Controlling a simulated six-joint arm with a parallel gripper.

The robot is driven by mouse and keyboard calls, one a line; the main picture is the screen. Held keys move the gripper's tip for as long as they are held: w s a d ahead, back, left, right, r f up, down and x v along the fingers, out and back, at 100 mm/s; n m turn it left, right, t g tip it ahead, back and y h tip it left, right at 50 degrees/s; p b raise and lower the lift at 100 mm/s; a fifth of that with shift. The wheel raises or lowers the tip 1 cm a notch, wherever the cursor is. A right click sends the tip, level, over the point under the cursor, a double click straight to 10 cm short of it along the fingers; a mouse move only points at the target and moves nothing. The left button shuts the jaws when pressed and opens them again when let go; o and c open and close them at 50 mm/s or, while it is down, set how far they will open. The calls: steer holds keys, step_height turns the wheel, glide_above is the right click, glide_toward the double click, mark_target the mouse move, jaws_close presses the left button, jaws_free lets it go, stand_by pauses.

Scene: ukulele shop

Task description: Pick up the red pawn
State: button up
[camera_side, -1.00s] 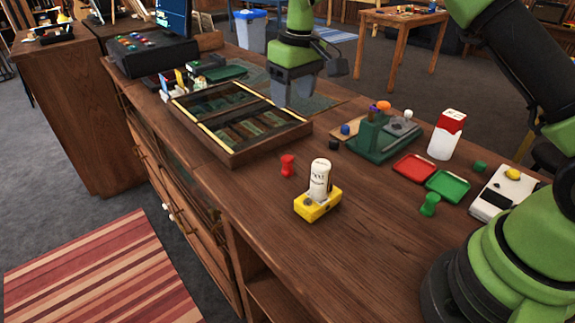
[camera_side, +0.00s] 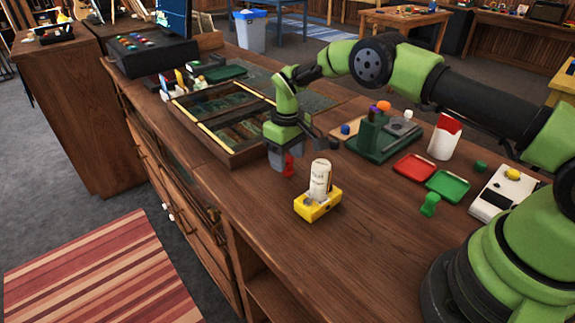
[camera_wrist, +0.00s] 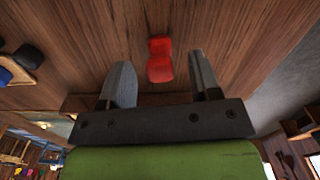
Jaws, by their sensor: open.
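The red pawn (camera_side: 288,165) stands on the wooden counter between the tray and the yellow holder, partly hidden by my gripper in the side view. In the wrist view the red pawn (camera_wrist: 160,60) shows between and just beyond the fingertips, with wood around it. My gripper (camera_wrist: 161,78) is open and empty, one finger to each side of the pawn's line. In the side view my gripper (camera_side: 281,163) points down at the pawn. I cannot tell whether either finger touches it.
A yellow holder (camera_side: 318,208) with a white bottle (camera_side: 320,178) stands close in front. The wooden compartment tray (camera_side: 235,160) is just behind. A green stand (camera_side: 372,150), red dish (camera_side: 415,167), green dish (camera_side: 448,186) and green pawn (camera_side: 430,204) lie right. Counter toward the front is clear.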

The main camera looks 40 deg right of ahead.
steer(key=shift+f, duration=0.65)
steer(key=c, duration=1)
